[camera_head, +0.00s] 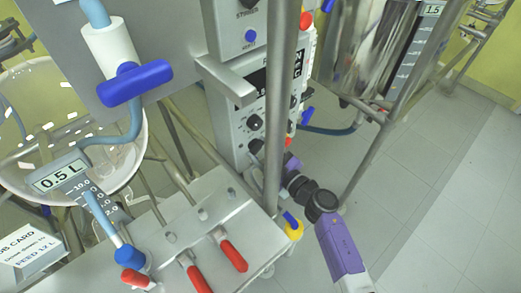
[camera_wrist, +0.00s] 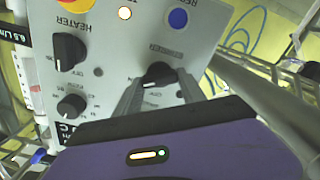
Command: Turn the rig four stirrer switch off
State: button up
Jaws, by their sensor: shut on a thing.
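A grey control panel (camera_wrist: 105,75) fills much of the wrist view. A black rotary knob (camera_wrist: 158,72) on its right side sits between the two fingers of my gripper (camera_wrist: 161,79), which is shut on it. The post hides part of the contact. No rig number is readable.
The panel also carries a heater knob (camera_wrist: 68,52), a smaller knob (camera_wrist: 72,106), a lit lamp (camera_wrist: 124,13) and a blue button (camera_wrist: 178,18). A steel post (camera_head: 281,110) stands close to my arm. A steel bench with red-handled valves (camera_head: 232,256) is at front left.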

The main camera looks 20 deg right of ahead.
jog(key=shift+n, duration=0.4)
jog(key=n, duration=0.4)
jog(key=shift+f+n, duration=0.1)
jog(key=shift+n, duration=0.3)
jog(key=n, duration=0.6)
jog(key=shift+f, duration=0.15)
jog(key=shift+s+n, duration=0.1)
jog(key=shift+n, duration=0.2)
jog(key=o, duration=1.4)
jog(key=shift+c, duration=0.2)
